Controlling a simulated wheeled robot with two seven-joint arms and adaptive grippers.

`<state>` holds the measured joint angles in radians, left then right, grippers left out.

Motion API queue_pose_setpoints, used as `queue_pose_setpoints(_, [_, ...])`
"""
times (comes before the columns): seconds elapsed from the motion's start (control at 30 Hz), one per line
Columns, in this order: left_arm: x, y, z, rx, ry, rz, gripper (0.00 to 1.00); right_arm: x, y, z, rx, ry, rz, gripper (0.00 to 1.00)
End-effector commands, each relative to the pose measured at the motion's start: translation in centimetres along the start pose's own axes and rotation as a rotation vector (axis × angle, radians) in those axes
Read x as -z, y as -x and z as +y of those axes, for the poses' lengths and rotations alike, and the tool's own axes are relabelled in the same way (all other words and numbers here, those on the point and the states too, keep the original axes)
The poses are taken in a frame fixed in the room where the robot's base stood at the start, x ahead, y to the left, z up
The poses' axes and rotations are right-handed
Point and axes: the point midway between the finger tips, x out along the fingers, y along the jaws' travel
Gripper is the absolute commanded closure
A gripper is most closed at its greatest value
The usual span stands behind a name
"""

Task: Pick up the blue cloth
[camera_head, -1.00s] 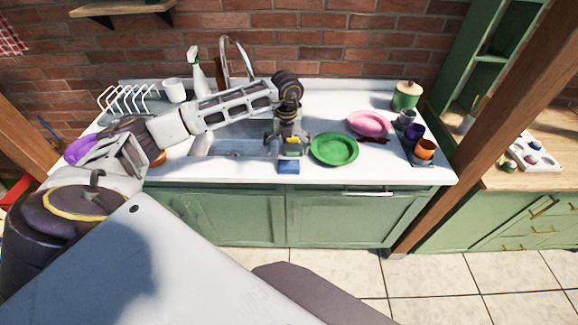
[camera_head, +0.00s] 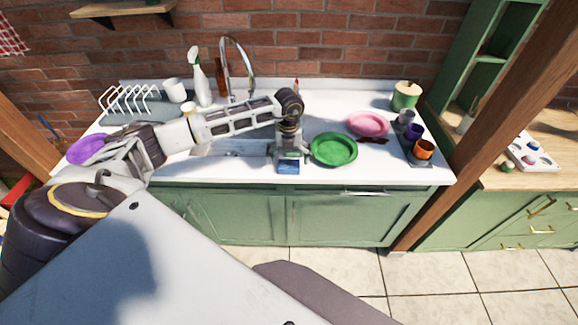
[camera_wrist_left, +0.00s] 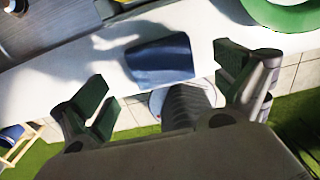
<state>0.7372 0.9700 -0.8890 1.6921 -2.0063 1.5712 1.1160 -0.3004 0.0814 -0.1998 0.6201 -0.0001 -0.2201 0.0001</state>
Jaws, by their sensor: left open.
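The blue cloth (camera_head: 288,167) lies at the front edge of the white counter, left of the green plate. It also shows in the left wrist view (camera_wrist_left: 160,60) as a folded blue pad on the white surface. My left gripper (camera_head: 289,158) is over the cloth in the head view and hides part of it. In the left wrist view its two fingers (camera_wrist_left: 166,88) are wide apart, with the cloth beyond and between them, and nothing is held. My right gripper is in neither view.
A green plate (camera_head: 334,149) is close on the right, with a pink plate (camera_head: 367,124) behind it. Cups, including an orange one (camera_head: 424,149), stand farther right. The sink and faucet (camera_head: 236,62) are behind my left arm. A spray bottle (camera_head: 201,82) stands at the back.

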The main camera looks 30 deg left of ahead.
Motion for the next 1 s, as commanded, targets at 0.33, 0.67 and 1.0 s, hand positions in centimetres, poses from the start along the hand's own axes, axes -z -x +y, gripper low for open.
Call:
queue_pose_setpoints(0.33, [-0.1, -2.7, -0.1, 0.000, -0.001, 0.000, 0.02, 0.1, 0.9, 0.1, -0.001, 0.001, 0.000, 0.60])
queue_pose_setpoints(0.67, [-0.1, -2.8, -0.1, 0.000, -0.001, 0.000, 0.02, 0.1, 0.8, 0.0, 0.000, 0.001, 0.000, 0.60])
queue_pose_setpoints(1.0, [0.0, -2.8, -0.1, 0.000, -0.001, 0.000, 0.29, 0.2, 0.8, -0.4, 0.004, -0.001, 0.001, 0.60])
